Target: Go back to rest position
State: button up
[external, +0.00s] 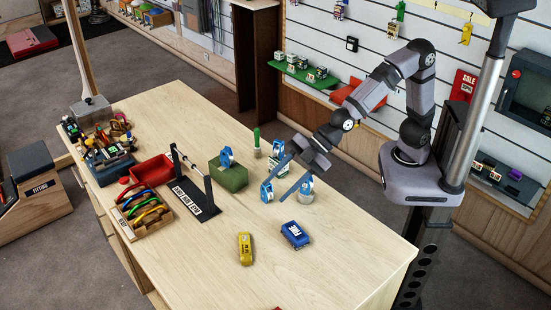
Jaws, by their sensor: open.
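My gripper (288,176) hangs over the right part of the wooden table (330,262), with its two long dark fingers spread apart and pointing down to the left. It is open and nothing shows between the fingers. Blue round devices stand close below it: one (266,191) by the left finger and one (306,187) on a pale round stand by the right finger. I cannot tell whether the fingers touch them. My arm reaches in from its base at the right.
A yellow item (245,248) and a blue box (295,235) lie nearer the front. A black stand (196,197), a red tray (152,172) and a wooden organizer (143,213) are further left. The front right tabletop is clear.

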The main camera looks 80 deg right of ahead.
jog(key=s+d+f+n+g+h+p, duration=0.1)
jog(key=s+d+f+n+g+h, duration=0.2)
jog(key=s+d, duration=0.4)
jog(key=s+d+f+n+g+h, duration=0.1)
jog(key=s+d+n+g+h, duration=0.1)
jog(key=s+d+n, duration=0.45)
jog(key=s+d+f+m+g+b, duration=0.1)
jog(key=s+d+f+m, duration=0.3)
jog(key=d+m, duration=0.3)
jog(key=s+d+f+m+g+b, duration=0.1)
jog(key=s+d+f+m, duration=0.3)
jog(key=m, duration=1.2)
jog(key=d+f+g, duration=0.1)
jog(key=d+f, duration=0.1)
jog(key=d, duration=0.1)
jog(key=shift+s+f+m+g, duration=0.2)
jog(key=shift+f+m+g, duration=0.1)
jog(key=shift+f+m, duration=0.1)
